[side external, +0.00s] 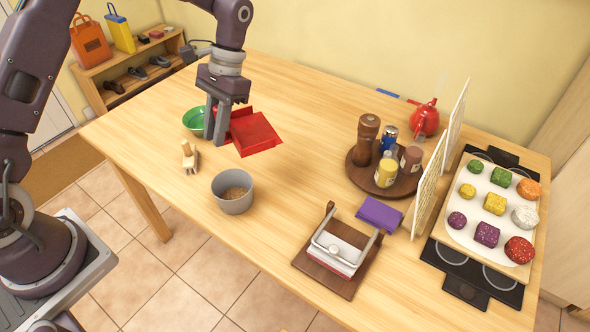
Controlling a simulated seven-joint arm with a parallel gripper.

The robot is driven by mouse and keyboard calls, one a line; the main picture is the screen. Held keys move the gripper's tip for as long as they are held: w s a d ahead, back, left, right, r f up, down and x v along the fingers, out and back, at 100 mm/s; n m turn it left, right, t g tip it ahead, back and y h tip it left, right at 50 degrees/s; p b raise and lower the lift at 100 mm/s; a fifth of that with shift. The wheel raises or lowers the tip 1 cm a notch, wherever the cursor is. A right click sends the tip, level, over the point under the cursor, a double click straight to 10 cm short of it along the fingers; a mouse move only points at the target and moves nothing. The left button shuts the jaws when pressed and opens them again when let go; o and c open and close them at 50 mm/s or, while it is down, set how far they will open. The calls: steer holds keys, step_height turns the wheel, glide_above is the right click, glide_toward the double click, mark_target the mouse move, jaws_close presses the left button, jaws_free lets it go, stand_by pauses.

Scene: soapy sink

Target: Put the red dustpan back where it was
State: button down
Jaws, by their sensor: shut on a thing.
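The red dustpan (256,134) is over the far left part of the wooden table, with its wide end towards the right. My gripper (215,138) points down at the dustpan's left end and is shut on it. The fingers hide part of that end. I cannot tell from this one view whether the dustpan touches the table or hangs just above it.
A green bowl (194,119) is close behind my gripper. A wooden brush-like object (188,158) and a grey pot (232,203) with brown contents stand nearer. A round wooden tray (362,180) holds several containers. The table between the dustpan and tray is clear.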

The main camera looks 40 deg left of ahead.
mark_target(271, 142)
steer(key=d+n, duration=0.1)
steer(key=n, duration=0.1)
steer(key=w+d+f+n+h, duration=0.1)
steer(key=d, duration=0.1)
steer(key=w+d+f+n+h, duration=0.1)
steer(key=n, duration=0.1)
steer(key=shift+w+d+n, duration=0.15)
steer(key=shift+n, duration=0.15)
steer(key=w+d+n, duration=0.1)
steer(key=n, duration=0.1)
steer(key=w+d+f+n+t+h, duration=0.1)
steer(key=w+d+n, duration=0.1)
steer(key=w+d+f+n+h, duration=0.1)
steer(key=w+n, duration=0.1)
steer(key=shift+d+f+t, duration=0.2)
steer(key=shift+d+t, duration=0.1)
steer(key=shift+t, duration=0.1)
steer(key=w+d+f+n+t, duration=0.4)
steer(key=w+d+n, duration=0.3)
steer(key=w+n, duration=0.4)
steer(key=shift+n+t+h, duration=0.3)
steer(key=shift+n, duration=0.2)
steer(key=f, duration=0.9)
steer(key=shift+s+a+f, duration=0.2)
steer(key=shift+s+f, duration=0.05)
steer(key=shift+f, duration=0.15)
steer(key=c, duration=1.3)
jaws_free()
steer(key=shift+f, duration=0.1)
